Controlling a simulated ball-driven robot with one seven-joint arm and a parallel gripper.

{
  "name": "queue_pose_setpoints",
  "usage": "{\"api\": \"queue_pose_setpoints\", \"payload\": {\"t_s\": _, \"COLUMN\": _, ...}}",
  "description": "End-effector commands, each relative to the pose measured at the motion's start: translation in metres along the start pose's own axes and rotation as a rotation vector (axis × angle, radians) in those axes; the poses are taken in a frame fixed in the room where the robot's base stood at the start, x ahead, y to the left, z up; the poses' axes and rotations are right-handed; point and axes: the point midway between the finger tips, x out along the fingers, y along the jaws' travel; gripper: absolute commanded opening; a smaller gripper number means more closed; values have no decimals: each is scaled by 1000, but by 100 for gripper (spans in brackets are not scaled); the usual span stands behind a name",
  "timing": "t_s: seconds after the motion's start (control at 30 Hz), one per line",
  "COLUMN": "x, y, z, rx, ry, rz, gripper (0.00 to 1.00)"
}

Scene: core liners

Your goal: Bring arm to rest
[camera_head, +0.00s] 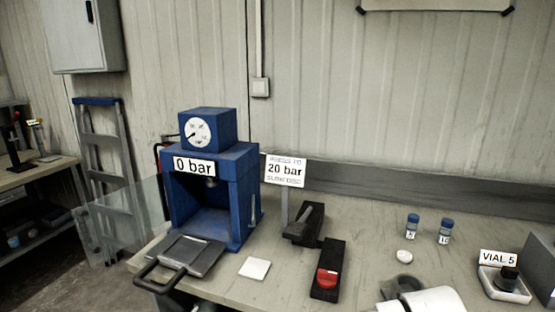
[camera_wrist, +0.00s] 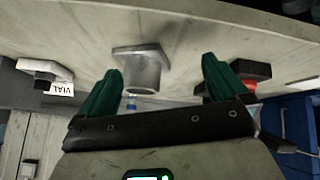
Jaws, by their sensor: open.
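My gripper (camera_wrist: 162,82) shows in the wrist view with two green fingers spread wide apart. Nothing is held between them. A grey metal cylinder on a square base (camera_wrist: 142,65) stands on the bench beyond the fingers, in the gap between them. In the head view a white rounded part of my arm is at the bottom right edge, and the fingers do not show there.
The bench (camera_head: 350,270) carries a blue press (camera_head: 245,190) reading 0 bar, a black box with a red switch (camera_head: 327,278), two blue-capped vials (camera_head: 412,226) and a VIAL 5 tray (camera_head: 489,287). A white square (camera_head: 255,268) lies before the press.

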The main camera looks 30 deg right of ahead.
Motion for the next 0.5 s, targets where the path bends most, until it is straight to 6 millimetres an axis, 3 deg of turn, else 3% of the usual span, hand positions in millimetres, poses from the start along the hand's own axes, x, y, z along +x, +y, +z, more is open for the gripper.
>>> {"api": "queue_pose_setpoints", "payload": {"t_s": 0.03, "x": 2, "y": -21, "z": 22, "rx": -80, "ry": -12, "rz": -54, "gripper": 100}}
{"api": "queue_pose_setpoints", "payload": {"t_s": 0.2, "x": -4, "y": -90, "z": 91, "rx": -284, "ry": -51, "rz": -263, "gripper": 100}}
{"api": "queue_pose_setpoints", "payload": {"t_s": 0.4, "x": -28, "y": -148, "z": 173, "rx": -433, "ry": -122, "rz": -490, "gripper": 100}}
{"api": "queue_pose_setpoints", "payload": {"t_s": 0.5, "x": -17, "y": -125, "z": 211, "rx": -449, "ry": -249, "rz": -444, "gripper": 100}}
